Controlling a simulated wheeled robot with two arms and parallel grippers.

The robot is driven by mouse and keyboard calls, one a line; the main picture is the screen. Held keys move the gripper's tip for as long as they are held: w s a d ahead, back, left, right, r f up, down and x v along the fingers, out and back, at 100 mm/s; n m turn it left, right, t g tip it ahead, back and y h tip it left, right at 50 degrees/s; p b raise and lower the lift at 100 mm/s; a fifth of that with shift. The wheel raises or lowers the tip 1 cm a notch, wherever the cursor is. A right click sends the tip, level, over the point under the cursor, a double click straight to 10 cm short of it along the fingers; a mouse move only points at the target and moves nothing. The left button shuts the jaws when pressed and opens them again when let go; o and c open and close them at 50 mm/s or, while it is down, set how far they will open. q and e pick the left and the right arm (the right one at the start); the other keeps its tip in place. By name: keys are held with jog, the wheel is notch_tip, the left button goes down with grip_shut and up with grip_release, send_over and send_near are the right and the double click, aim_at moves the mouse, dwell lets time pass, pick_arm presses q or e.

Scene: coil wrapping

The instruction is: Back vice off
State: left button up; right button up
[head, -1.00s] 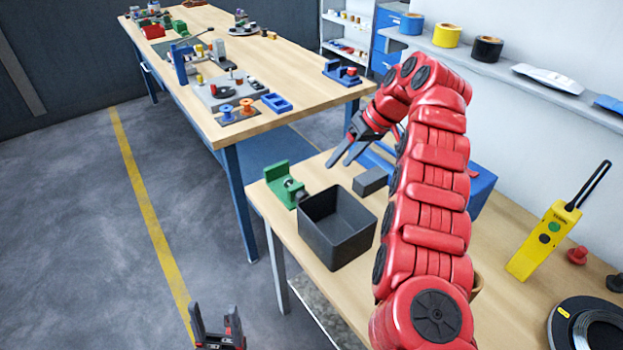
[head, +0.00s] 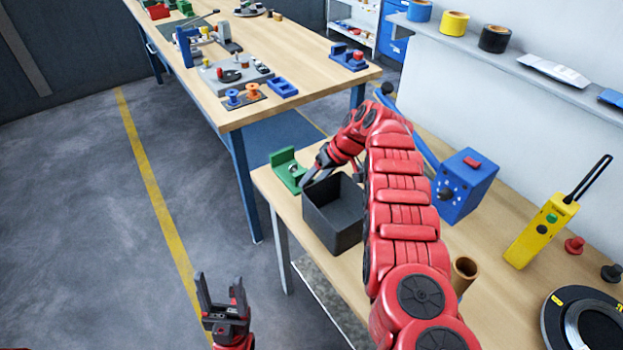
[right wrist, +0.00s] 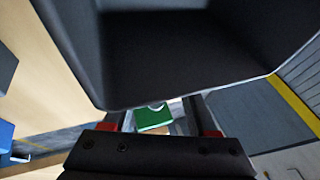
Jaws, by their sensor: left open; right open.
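The green vice (head: 286,170), with a small silver metal part on its near side, stands at the left edge of the near bench. My right gripper (head: 306,178) is open just right of the vice, over the left back corner of the dark bin. In the right wrist view the green vice (right wrist: 154,112) shows between the two open fingers (right wrist: 163,116), with a pale round part at its top. I cannot tell whether a finger touches it. My left gripper (head: 224,291) is open and empty above the floor, left of the bench.
The dark grey bin (head: 328,228) stands right beside the vice and fills much of the right wrist view (right wrist: 185,50). A blue box (head: 464,187), a brown cup (head: 464,271) and a yellow remote (head: 541,232) stand farther right. A long workbench (head: 318,86) stands behind.

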jog(key=shift+a+f, duration=0.35)
jog(key=shift+f, duration=0.25)
grip_shut()
jog(key=shift+r+p, duration=0.15)
jog(key=shift+p, duration=0.2)
jog(key=h+p, duration=0.1)
jog(key=p, duration=0.3)
jog(key=t+h+p, duration=0.1)
jog(key=p, duration=0.3)
jog(key=shift+s+a+r+n+t, duration=0.1)
jog(key=shift+a+r+n+t, duration=0.05)
jog(key=shift+n+t, duration=0.15)
jog(key=shift+f+t+h+p, duration=0.2)
jog(key=shift+t+h+p, duration=0.1)
jog(key=shift+h, duration=0.2)
jog(key=shift+s+a+f, duration=0.1)
jog(key=shift+f, duration=0.05)
jog(key=shift+t+h+b, duration=0.5)
jog(key=shift+h, duration=0.2)
jog(key=shift+r, duration=0.2)
